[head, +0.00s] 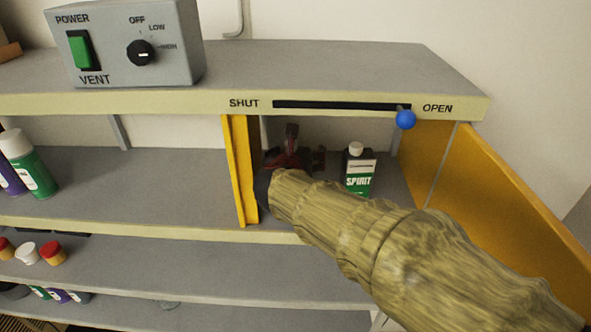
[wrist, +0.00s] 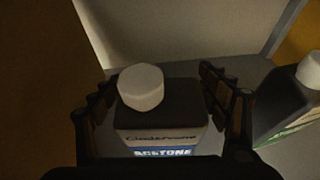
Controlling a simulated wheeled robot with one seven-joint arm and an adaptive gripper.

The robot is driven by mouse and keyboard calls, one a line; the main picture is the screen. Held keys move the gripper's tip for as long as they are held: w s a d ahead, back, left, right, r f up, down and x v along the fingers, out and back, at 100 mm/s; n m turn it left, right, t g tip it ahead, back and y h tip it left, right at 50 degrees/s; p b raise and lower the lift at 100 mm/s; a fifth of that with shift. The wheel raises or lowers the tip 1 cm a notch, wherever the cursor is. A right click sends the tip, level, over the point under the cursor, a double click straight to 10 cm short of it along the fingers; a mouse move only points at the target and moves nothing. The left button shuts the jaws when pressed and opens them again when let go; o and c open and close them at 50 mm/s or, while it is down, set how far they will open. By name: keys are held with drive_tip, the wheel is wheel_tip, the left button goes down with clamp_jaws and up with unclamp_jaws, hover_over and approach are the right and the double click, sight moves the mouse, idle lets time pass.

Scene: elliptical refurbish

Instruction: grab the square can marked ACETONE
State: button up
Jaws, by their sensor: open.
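The square can marked ACETONE (wrist: 160,138) stands upright in the wrist view, dark on top with a white round cap (wrist: 141,87) and a white and blue label. My gripper (wrist: 158,78) is open, with one dark finger on each side of the can. I cannot tell whether either finger touches it. In the head view my gripper (head: 290,155) is inside the cabinet compartment, partly hidden by my forearm, and the ACETONE can cannot be made out there.
A SPIRIT can (head: 359,178) with a white cap stands right of my gripper, close by. A yellow panel (head: 241,172) bounds the compartment on the left, and a yellow door (head: 520,200) stands open on the right. The blue slider knob (head: 405,119) is at OPEN.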

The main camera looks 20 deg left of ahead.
drive_tip(key=shift+s+r, duration=0.1)
drive_tip(key=shift+c, duration=0.4)
drive_tip(key=shift+c, duration=0.6)
drive_tip(key=shift+c, duration=1.2)
drive_tip(key=c, duration=1.2)
drive_tip(key=shift+c, duration=0.9)
drive_tip(key=shift+r, duration=0.1)
